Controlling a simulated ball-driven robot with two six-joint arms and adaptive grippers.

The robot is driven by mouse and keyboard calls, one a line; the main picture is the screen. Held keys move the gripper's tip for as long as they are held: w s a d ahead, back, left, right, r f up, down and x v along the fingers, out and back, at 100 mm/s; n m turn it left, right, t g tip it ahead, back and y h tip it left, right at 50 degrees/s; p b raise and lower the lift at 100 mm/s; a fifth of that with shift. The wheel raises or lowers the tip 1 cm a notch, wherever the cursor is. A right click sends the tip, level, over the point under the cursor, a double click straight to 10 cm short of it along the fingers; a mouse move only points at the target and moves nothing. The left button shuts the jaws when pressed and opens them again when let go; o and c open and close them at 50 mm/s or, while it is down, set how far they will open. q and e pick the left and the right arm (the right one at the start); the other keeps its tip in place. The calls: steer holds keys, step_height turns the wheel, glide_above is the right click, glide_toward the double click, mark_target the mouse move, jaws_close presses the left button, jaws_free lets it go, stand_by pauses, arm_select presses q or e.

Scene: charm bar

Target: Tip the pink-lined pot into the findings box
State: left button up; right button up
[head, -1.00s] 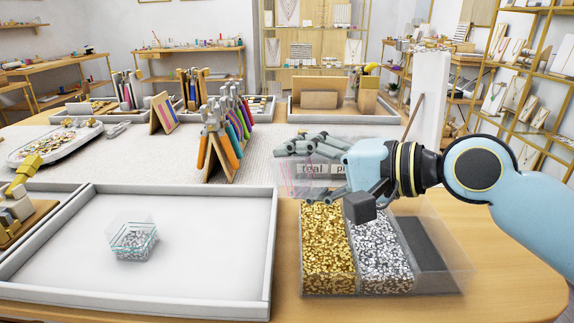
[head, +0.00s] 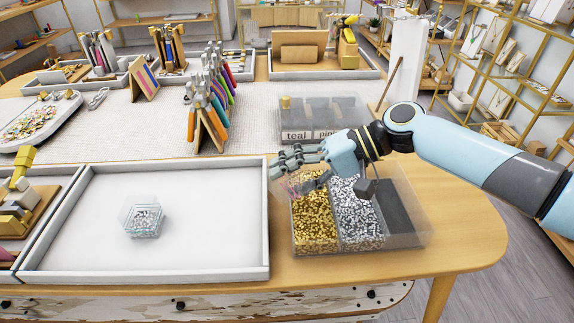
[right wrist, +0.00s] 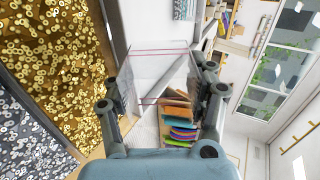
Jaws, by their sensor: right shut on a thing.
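The findings box (head: 418,240) is a clear box on the table's right side. It has a gold-filled compartment (head: 313,222), a silver-filled one (head: 358,212) and a dark one (head: 402,213) with no pieces visible. My right gripper (head: 292,178) is shut on the pink-lined pot, over the back-left corner of the box by the gold. The clear pot with pink lines (right wrist: 160,58) shows between the fingers (right wrist: 162,92) in the right wrist view. No pieces are discernible inside it. In the head view the fingers partly hide it. My left gripper is out of view.
A white tray (head: 85,258) left of the box holds a clear teal-lined pot (head: 142,217) with silver pieces. Behind the box stands a clear holder labelled teal and pink (head: 318,118). A pliers rack (head: 208,120) stands behind the tray. The wooden table's right end is clear.

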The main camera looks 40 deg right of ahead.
steer(key=g+h+p, duration=0.1)
steer(key=p, duration=0.2)
steer(key=r+g+h+p, duration=0.1)
steer(key=h+p, duration=0.1)
steer(key=p, duration=0.1)
steer(key=shift+a+r+h, duration=0.15)
steer(key=shift+r+h, duration=0.05)
steer(key=shift+h, duration=0.1)
steer(key=shift+w+g+h+p, duration=0.1)
steer(key=shift+g+h+p, duration=0.2)
steer(key=shift+h+p, duration=0.25)
steer(key=g+h+p, duration=0.1)
steer(key=p, duration=0.1)
steer(key=h+p, duration=0.1)
steer(key=p, duration=0.2)
steer(key=r+g+h+p, duration=0.1)
steer(key=h+p, duration=0.1)
steer(key=shift+s+d+g+p, duration=0.25)
steer(key=shift+d+g+p, duration=0.05)
steer(key=shift+d, duration=0.05)
steer(key=shift+d+g+h, duration=0.1)
steer(key=shift+g+h, duration=0.2)
steer(key=shift+h, duration=0.25)
steer(key=shift+s+d+g+h, duration=0.2)
steer(key=shift+g+h, duration=0.1)
steer(key=shift+h, duration=0.1)
